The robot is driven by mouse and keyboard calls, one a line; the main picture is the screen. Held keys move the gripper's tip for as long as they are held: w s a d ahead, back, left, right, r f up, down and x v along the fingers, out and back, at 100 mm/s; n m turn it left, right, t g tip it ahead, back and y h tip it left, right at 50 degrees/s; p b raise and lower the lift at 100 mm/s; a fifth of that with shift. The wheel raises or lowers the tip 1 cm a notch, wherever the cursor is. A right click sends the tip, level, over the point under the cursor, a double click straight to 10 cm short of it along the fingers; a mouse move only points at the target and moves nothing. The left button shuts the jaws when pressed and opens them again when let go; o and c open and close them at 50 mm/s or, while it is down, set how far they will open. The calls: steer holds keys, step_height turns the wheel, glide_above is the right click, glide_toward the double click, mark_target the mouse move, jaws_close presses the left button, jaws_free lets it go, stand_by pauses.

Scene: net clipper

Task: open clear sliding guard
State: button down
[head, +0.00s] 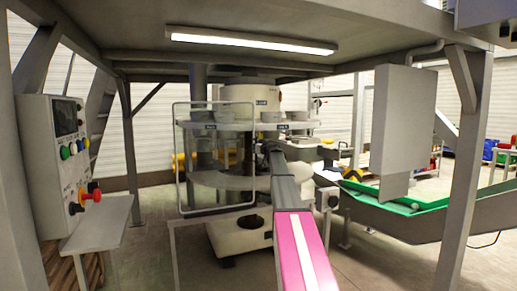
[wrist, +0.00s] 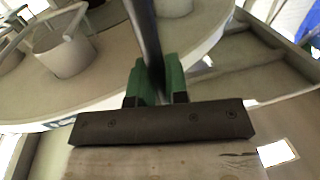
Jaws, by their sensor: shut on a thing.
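The clear sliding guard (head: 176,155) is a see-through panel with a thin pale frame. It stands upright in front of the round machine, left of my arm in the head view. My gripper (head: 262,150) is at the guard's right edge, partly hidden by my pink and grey arm. In the wrist view my gripper's green fingers (wrist: 156,82) are shut on a dark upright bar (wrist: 147,35), which appears to be the guard's edge or handle. The clear panel itself is hard to make out in the wrist view.
The round machine (head: 250,125) with white cups stands behind the guard. A control panel (head: 68,145) is at left, with a small shelf below it. A green conveyor (head: 395,213) and a grey hanging box (head: 402,130) are at right. Steel posts frame the space.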

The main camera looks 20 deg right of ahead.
steer(key=c, duration=1.1)
jaws_free()
steer(key=shift+c, duration=0.2)
steer(key=v, duration=1)
steer(key=shift+s, duration=0.4)
